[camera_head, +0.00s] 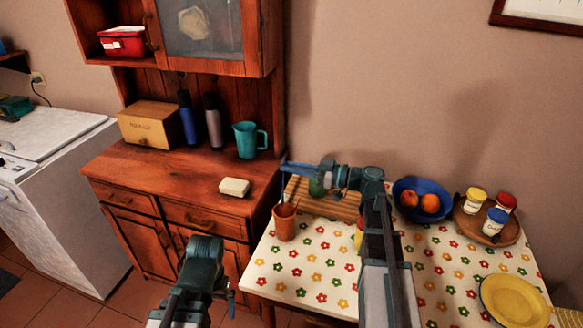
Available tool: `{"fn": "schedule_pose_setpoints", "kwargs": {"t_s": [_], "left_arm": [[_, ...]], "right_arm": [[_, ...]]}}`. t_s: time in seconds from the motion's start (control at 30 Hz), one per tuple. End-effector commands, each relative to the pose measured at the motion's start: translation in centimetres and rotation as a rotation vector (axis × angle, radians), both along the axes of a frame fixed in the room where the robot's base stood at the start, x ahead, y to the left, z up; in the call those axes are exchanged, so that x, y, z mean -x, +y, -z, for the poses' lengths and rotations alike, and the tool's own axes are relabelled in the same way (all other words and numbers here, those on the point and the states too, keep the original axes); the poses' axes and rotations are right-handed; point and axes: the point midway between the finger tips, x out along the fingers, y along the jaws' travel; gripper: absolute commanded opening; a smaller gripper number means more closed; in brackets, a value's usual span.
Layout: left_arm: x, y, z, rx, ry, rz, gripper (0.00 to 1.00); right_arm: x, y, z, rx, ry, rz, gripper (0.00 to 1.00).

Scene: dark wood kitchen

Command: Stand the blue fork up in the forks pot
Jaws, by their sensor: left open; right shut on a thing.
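The blue fork (282,188) hangs roughly upright from the tips of my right gripper (291,167), which is shut on it. Its lower end is at the rim of an orange-brown pot (285,228) on the table's left side. I cannot tell whether that end is inside the pot or behind it. Something thin and dark shows at the pot's mouth. My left gripper (232,304) is low in front of the cabinet, open and away from the pot; its fingers are small and partly hidden by my arm.
A striped wooden board (330,204) lies behind the pot with a green item (316,187) on it. A blue bowl (425,190) of fruit, a round tray (512,236) with jars and a yellow plate (514,302) are to the right. The flowered tablecloth's front left is clear.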

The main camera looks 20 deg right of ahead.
Motion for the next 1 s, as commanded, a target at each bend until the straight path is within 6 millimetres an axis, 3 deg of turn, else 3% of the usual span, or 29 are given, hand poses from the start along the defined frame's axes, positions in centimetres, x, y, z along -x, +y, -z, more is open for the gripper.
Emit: {"fn": "schedule_pose_setpoints", "kwargs": {"t_s": [1.0], "left_arm": [[0.0, 0.0, 8.0, 0.000, 0.000, 0.001, 1.00]], "right_arm": [[0.0, 0.0, 8.0, 0.000, 0.000, 0.000, 0.00]]}}
